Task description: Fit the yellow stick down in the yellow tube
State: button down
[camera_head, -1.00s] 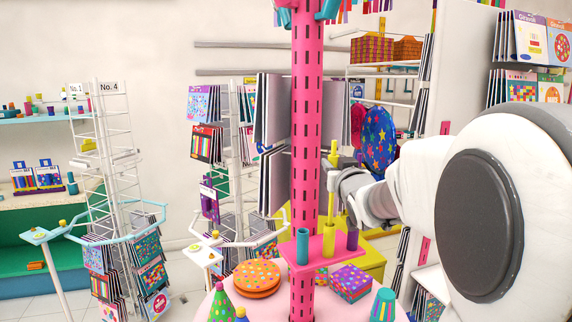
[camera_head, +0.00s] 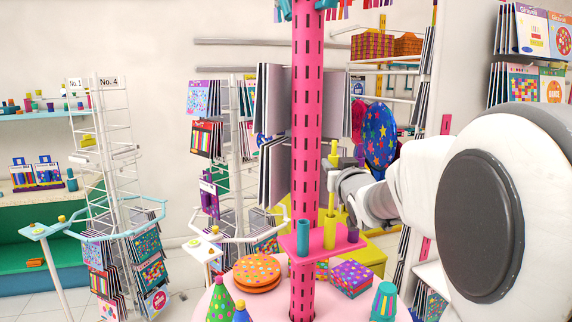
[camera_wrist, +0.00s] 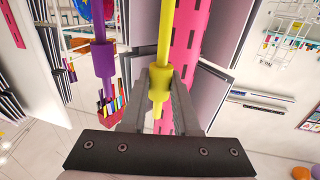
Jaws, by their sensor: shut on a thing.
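The stick's lower end meets the yellow tube (camera_head: 329,232) on the small pink shelf (camera_head: 318,246). I cannot tell how far inside it is. The yellow tube stands between a teal tube (camera_head: 303,237) and a purple tube (camera_head: 353,233).
The pink post (camera_head: 306,110) rises close beside my gripper. A purple stick (camera_wrist: 99,30) shows beside the yellow one in the wrist view. Below the shelf are a dotted orange box (camera_head: 257,275), a purple patterned box (camera_head: 351,278) and party hats (camera_head: 220,302).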

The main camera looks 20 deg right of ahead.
jog(key=shift+f+b, duration=0.6)
jog(key=shift+f, duration=0.1)
jog(key=c, duration=0.6)
grip_release()
jog(key=shift+s+a+r, duration=0.1)
jog(key=shift+s+a, duration=0.2)
jog(key=shift+s, duration=1.05)
jog(key=shift+s+a+f, duration=0.1)
jog(key=shift+s+a, duration=0.15)
jog(key=shift+s, duration=1.05)
jog(key=shift+s+a+r, duration=0.1)
jog(key=shift+s+a, duration=0.2)
jog(key=shift+s, duration=1.05)
jog(key=shift+r, duration=0.1)
